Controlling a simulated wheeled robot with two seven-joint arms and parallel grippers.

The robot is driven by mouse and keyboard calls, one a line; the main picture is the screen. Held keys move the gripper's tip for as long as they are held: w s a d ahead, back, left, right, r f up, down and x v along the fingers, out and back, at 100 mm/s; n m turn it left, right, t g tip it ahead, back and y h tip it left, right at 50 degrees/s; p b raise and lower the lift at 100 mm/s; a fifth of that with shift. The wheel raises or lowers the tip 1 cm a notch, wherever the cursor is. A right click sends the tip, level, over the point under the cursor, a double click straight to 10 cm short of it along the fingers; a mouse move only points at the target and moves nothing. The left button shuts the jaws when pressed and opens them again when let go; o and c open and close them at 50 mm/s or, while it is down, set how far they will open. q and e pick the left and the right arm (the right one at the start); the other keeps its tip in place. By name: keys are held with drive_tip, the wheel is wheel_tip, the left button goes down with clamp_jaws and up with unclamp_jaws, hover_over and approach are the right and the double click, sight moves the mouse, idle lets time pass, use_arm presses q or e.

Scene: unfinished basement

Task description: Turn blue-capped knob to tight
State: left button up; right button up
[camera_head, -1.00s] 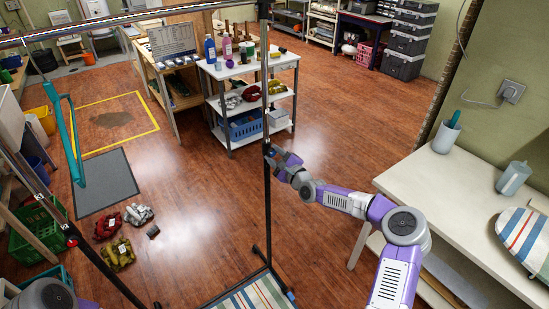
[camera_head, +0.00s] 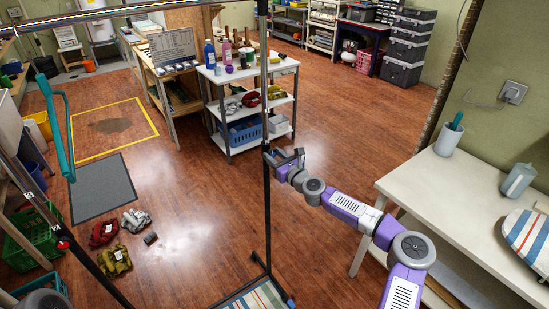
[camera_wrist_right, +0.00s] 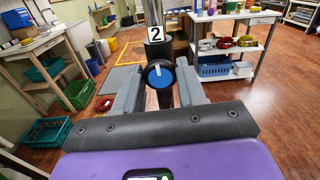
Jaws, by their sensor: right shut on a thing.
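The blue-capped knob (camera_wrist_right: 160,74) shows in the right wrist view, on a dark upright post (camera_wrist_right: 166,98) below a white tag marked 2 (camera_wrist_right: 155,34). Its round blue cap has a dark rim and a pale mark on its face. My right gripper (camera_wrist_right: 157,84) is shut on the knob, with one grey finger on each side. In the head view my right gripper (camera_head: 283,158) is at the rack's right upright (camera_head: 266,200), and the knob is too small to make out there. My left gripper is not in view.
A red-capped knob (camera_head: 63,243) sits on the rack's left upright. A white shelf cart (camera_head: 225,140) with bottles stands behind. A white table (camera_head: 450,185) is at the right. Cloth bundles (camera_head: 115,261) lie on the floor at left. The middle floor is open.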

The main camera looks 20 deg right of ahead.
drive_tip(key=shift+m, duration=0.5)
drive_tip(key=o, duration=1)
drive_tip(key=shift+o, duration=0.2)
drive_tip(key=v, duration=0.7)
drive_tip(key=shift+s+p, duration=0.3)
drive_tip(key=shift+s, duration=0.05)
